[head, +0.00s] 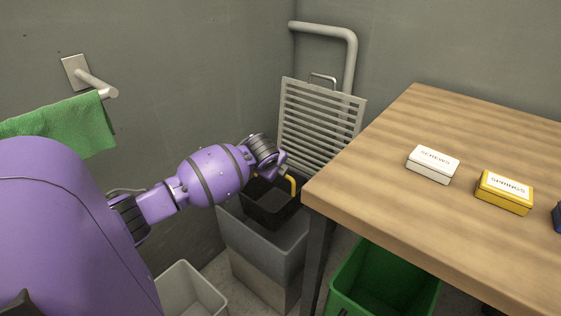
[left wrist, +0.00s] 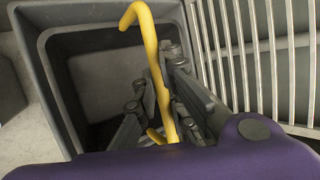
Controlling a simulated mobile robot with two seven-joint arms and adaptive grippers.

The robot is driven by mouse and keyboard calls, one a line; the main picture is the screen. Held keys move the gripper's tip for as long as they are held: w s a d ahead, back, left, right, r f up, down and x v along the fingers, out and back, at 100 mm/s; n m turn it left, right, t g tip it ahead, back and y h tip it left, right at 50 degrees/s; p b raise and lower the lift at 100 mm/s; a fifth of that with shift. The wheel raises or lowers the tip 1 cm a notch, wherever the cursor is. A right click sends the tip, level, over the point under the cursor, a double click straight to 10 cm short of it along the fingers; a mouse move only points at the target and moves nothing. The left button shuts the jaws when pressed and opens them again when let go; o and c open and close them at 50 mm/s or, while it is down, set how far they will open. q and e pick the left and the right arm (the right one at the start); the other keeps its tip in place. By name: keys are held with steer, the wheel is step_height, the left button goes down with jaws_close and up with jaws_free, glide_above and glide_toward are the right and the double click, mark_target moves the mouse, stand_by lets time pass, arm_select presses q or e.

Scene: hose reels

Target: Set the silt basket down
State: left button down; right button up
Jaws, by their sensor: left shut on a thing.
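The silt basket (head: 268,208) is a dark open box with a yellow handle (head: 292,184). It is at the mouth of a grey open-topped box (head: 257,244) left of the table; I cannot tell whether it rests there or hangs. My left gripper (head: 280,172) is over the basket, its fingers partly hidden in the head view. In the left wrist view, the gripper (left wrist: 155,98) is shut on the yellow handle (left wrist: 148,45), with the dark basket (left wrist: 95,85) below. My right gripper is not in view.
A slatted grate (head: 322,122) leans upright behind the basket, near a wall pipe (head: 349,55). The wooden table (head: 440,220) is close on the right, with small labelled boxes (head: 433,164) on it. A green bin (head: 385,285) and a pale bin (head: 190,290) stand below.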

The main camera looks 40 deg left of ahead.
arm_select(q)
step_height(320, 180, down, 7)
steer(key=b, duration=0.7)
glide_above(275, 207)
step_height(275, 207, down, 6)
steer(key=shift+r, duration=0.1)
step_height(275, 207, down, 5)
steer(key=shift+f+b, duration=0.1)
steer(key=shift+b, duration=1.1)
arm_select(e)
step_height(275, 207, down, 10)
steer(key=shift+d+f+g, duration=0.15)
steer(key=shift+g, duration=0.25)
arm_select(q)
steer(key=c, duration=1.8)
jaws_free()
